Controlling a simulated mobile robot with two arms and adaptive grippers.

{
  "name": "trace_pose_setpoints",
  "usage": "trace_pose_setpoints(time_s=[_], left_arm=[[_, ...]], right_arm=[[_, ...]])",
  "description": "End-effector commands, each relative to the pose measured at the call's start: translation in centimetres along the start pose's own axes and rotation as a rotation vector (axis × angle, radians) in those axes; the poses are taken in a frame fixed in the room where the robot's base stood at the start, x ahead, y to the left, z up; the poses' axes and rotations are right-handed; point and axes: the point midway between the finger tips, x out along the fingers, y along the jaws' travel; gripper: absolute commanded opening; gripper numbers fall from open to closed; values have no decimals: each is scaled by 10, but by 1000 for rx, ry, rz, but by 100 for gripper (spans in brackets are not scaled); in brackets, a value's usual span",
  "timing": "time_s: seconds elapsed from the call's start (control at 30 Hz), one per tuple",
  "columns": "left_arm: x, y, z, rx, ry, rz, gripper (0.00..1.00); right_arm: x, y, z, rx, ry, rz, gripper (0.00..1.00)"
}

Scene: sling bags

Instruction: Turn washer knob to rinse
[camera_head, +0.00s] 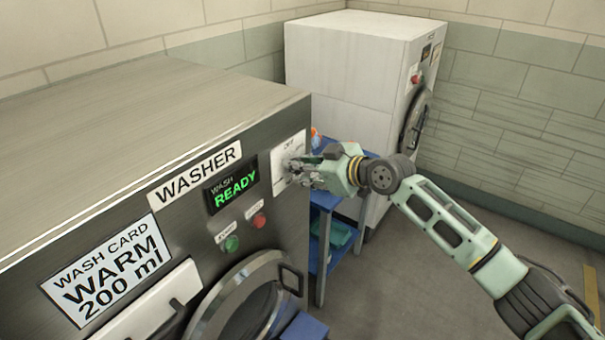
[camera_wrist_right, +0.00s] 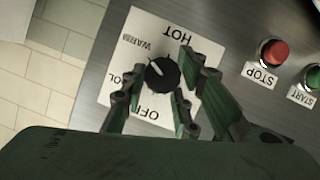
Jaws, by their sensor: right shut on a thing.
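The washer (camera_head: 130,130) has a white dial plate (camera_head: 289,148) at the right end of its front panel. In the right wrist view the plate, seen upside down, reads HOT, WARM, a partly hidden "COL" and OFF. I see no rinse label. The black round knob (camera_wrist_right: 162,76) sits at the plate's middle. Its white pointer line faces up-left in that view, roughly toward WARM. My right gripper (camera_head: 297,170) is at the plate, with its fingers on either side of the knob and shut on it. In the head view the gripper hides the knob. My left gripper is not in view.
The washer's display (camera_head: 232,185) reads WASH READY. A red stop button (camera_head: 258,220) and a green start button (camera_head: 232,243) sit below it. A card (camera_head: 107,270) reads WARM 200 ml. A blue shelf (camera_head: 326,200) and a white machine (camera_head: 345,75) stand behind.

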Motion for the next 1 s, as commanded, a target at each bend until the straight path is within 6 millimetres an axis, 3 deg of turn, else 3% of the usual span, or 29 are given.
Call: trace_pose_setpoints(time_s=[0.03,0.3,1.0], left_arm=[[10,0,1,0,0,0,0],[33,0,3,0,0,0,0],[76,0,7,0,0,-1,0]], right_arm=[[0,8,-2,42,15,0,2],[1,9,0,279,14,-100,2],[4,10,9,897,12,-358,2]])
